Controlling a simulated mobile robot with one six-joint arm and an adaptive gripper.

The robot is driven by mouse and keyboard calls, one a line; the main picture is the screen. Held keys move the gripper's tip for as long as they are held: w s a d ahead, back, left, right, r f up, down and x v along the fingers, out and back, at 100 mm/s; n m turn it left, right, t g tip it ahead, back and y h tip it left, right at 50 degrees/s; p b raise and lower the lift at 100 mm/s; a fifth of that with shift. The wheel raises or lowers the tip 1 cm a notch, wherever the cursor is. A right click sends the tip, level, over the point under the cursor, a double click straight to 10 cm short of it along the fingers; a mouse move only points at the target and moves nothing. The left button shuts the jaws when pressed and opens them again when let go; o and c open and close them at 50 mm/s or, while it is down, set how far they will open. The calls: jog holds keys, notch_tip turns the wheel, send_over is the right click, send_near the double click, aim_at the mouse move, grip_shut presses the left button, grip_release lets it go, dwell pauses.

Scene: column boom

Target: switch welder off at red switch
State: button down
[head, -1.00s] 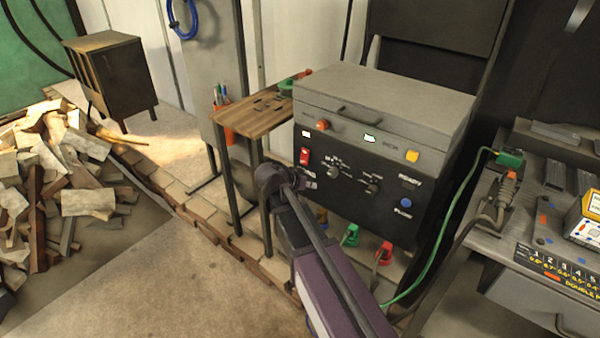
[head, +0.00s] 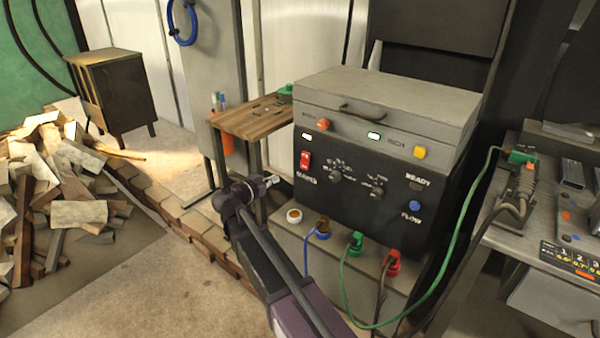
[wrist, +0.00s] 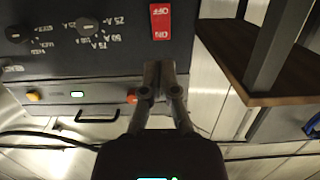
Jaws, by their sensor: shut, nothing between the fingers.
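The welder (head: 440,190) is a grey-lidded box with a black front panel. Its red rocker switch (head: 305,160) sits at the left of that panel. In the wrist view the panel is upside down, and the red switch (wrist: 160,21) shows OFF and ON lettering near the top. My gripper (head: 271,181) is shut and empty, left of and lower than the switch in the head view. In the wrist view my gripper (wrist: 159,66) points toward the panel, with a visible gap in the picture between its tips and the switch. Contact is not visible.
A wooden shelf (head: 250,118) stands left of the welder, close to my gripper; its edge also shows in the wrist view (wrist: 235,80). Cables run from sockets (head: 357,240) below the panel. A workbench (head: 500,225) is at right, a woodpile (head: 60,180) at left.

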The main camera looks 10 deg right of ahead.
aim_at(304, 165)
dwell(0.4)
jog(key=b+x, duration=0.2)
jog(key=x, duration=1.2)
jog(key=shift+f, duration=0.1)
jog(key=shift+a, duration=0.1)
